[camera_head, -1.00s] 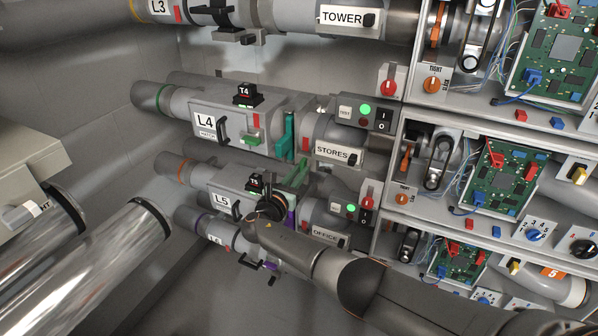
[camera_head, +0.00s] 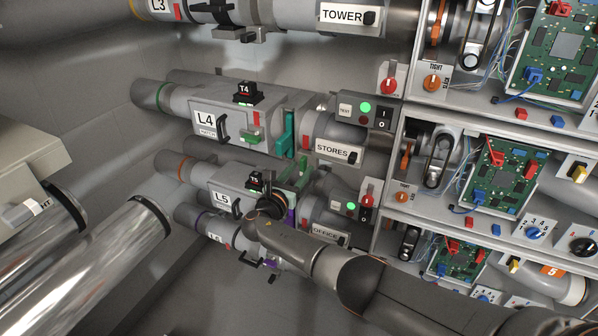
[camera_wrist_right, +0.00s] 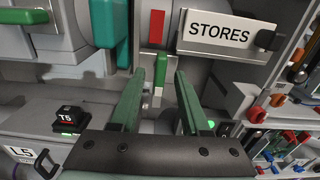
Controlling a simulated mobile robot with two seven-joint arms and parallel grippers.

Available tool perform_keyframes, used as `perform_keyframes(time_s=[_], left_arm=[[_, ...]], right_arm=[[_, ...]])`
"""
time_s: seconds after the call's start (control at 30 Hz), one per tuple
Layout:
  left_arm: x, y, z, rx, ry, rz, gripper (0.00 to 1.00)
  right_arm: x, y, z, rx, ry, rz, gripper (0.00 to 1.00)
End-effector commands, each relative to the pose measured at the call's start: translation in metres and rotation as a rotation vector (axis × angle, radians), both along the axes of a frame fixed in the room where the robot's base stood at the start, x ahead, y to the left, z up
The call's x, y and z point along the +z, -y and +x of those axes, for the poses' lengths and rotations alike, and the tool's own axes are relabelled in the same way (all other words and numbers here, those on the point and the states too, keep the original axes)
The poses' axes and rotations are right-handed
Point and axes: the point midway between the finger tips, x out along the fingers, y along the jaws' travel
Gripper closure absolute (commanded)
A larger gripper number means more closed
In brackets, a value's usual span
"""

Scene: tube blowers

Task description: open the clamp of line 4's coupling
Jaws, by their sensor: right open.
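Line 4's unit, labelled L4 (camera_head: 236,115), has a teal lever-like piece (camera_head: 286,134) at its right end; it also shows in the right wrist view (camera_wrist_right: 110,28). Just right of it, on the coupling, is a red strip (camera_wrist_right: 157,28) with a short green tab (camera_wrist_right: 159,70) below, probably the clamp's handle. My right gripper (camera_wrist_right: 160,85) is open, its two green fingers pointing up toward this tab. The tab shows between the fingertips with a gap on each side; I cannot tell its depth. In the head view my right gripper (camera_head: 298,170) is just below the coupling. My left gripper is not in view.
The STORES pipe (camera_head: 333,151) with its plate lies right of the coupling. Line 5's unit (camera_head: 222,199) with the T5 block (camera_wrist_right: 68,116) sits below, close to my right gripper. Shelves with circuit boards (camera_head: 502,170) stand at the right.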

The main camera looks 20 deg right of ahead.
Motion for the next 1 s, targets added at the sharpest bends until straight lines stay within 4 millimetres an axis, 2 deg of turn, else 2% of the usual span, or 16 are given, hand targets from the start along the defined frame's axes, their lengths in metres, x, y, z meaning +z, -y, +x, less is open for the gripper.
perform_keyframes(time_s=[0.23, 0.5, 0.7, 1.0], left_arm=[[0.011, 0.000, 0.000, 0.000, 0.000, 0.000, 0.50], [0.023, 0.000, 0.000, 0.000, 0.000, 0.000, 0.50], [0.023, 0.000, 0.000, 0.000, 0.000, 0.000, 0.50], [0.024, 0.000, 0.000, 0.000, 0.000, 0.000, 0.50]], right_arm=[[0.002, -0.016, -0.014, 0.002, -0.002, 0.001, 0.54], [0.001, -0.062, -0.052, 0.003, -0.001, 0.004, 0.54], [0.000, -0.087, -0.073, 0.002, -0.001, 0.002, 0.54], [0.000, -0.095, -0.082, 0.000, -0.001, -0.001, 0.54]])
